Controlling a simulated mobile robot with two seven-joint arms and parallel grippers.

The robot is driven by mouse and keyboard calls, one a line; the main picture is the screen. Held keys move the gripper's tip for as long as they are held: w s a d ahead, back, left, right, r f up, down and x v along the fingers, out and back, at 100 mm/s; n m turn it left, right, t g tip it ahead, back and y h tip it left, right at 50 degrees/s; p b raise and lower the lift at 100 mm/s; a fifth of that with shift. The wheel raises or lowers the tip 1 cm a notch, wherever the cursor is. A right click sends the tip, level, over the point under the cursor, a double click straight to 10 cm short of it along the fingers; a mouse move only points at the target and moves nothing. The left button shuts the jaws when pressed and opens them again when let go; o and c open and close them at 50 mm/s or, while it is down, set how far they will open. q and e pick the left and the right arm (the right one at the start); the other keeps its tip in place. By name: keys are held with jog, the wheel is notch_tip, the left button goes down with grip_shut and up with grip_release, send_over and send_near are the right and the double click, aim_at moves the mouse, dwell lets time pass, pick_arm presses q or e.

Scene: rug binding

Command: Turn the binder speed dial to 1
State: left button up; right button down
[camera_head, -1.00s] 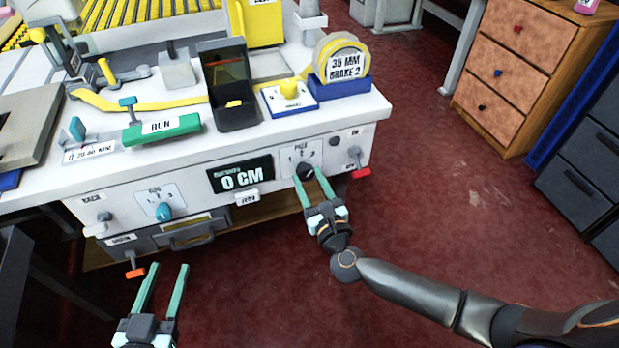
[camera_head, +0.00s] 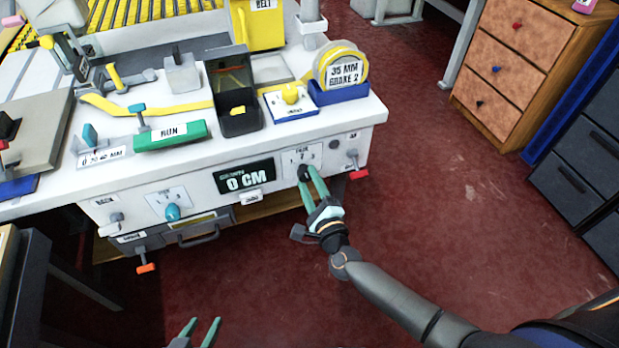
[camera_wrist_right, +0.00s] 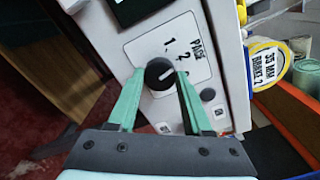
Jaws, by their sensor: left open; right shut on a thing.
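A black dial (camera_head: 303,172) sits on a white plate marked 1, 2, 3 on the bench's front panel, right of the 0 CM display. The plate's word reads like PACE or PAGE. My right gripper (camera_head: 309,173) is shut on this dial, one green finger on each side. In the right wrist view the dial (camera_wrist_right: 158,74) shows a white pointer line turned toward the numbers, roughly between 2 and 3; the 3 is partly hidden by a finger. My left gripper (camera_head: 204,326) is open and empty, low in the head view, away from the bench.
A teal dial (camera_head: 172,211) with its own numbers sits further left on the panel. A red-handled knob (camera_head: 357,172) is right of the black dial. The 0 CM display (camera_head: 244,180) is left of it. Red floor (camera_head: 440,220) in front and right is clear.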

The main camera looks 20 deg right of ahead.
jog(key=n+p, duration=0.1)
jog(key=n, duration=0.3)
jog(key=shift+n+p, duration=0.4)
jog(key=shift+n, duration=0.6)
jog(key=shift+c, duration=1.6)
grip_release()
jog(key=s+p, duration=0.1)
jog(key=s, duration=1.1)
jog(key=shift+s+d, duration=0.15)
jog(key=shift+s, duration=0.15)
